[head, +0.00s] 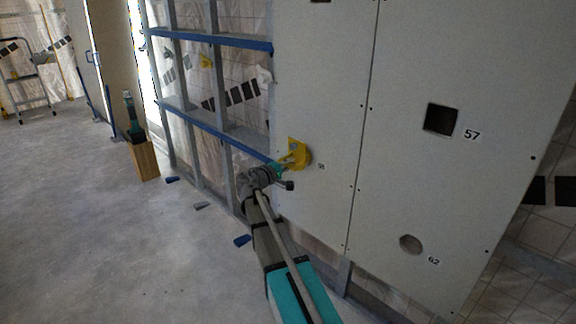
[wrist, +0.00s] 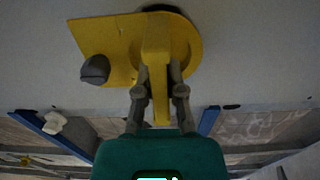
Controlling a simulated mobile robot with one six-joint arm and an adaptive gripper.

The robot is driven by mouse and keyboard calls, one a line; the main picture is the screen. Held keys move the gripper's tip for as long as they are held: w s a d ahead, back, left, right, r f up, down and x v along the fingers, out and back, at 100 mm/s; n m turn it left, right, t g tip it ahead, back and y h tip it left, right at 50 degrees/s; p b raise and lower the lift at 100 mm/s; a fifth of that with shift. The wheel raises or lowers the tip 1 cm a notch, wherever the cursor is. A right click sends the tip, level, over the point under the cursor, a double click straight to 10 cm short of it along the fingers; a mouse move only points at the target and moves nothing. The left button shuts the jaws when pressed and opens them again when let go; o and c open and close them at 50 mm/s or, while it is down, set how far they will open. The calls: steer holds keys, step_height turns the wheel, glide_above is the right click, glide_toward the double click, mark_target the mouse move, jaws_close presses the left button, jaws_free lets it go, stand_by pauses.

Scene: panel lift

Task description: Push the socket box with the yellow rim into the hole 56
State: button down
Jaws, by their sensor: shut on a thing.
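The socket box with the yellow rim (head: 298,151) is at the left part of the white panel, beside a small label that is hard to read. In the wrist view its yellow round rim and flat plate (wrist: 112,42) face me, with a yellow fin standing out from them. My gripper (wrist: 158,78) is shut on this fin, one finger on each side. In the head view my gripper (head: 281,168) reaches the box from below left. The hole 56 is not visible, and the box's body is hidden behind the rim. I cannot tell how deep it sits.
The panel (head: 315,80) has a square hole (head: 440,119) labelled 57 and a round hole (head: 411,244) labelled 62. An open metal frame with blue rails (head: 215,128) is left of it. A wooden block (head: 144,159) with a tool stands on the floor. The floor at left is mostly clear.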

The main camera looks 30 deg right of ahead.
mark_target(296, 160)
steer(key=shift+x, duration=2)
stand_by(1.0)
stand_by(0.9)
steer(key=c, duration=0.7)
jaws_free()
steer(key=shift+o, duration=0.2)
steer(key=shift+a, duration=0.1)
steer(key=v, duration=1.1)
steer(key=shift+s+a, duration=0.2)
steer(key=shift+a, duration=0.15)
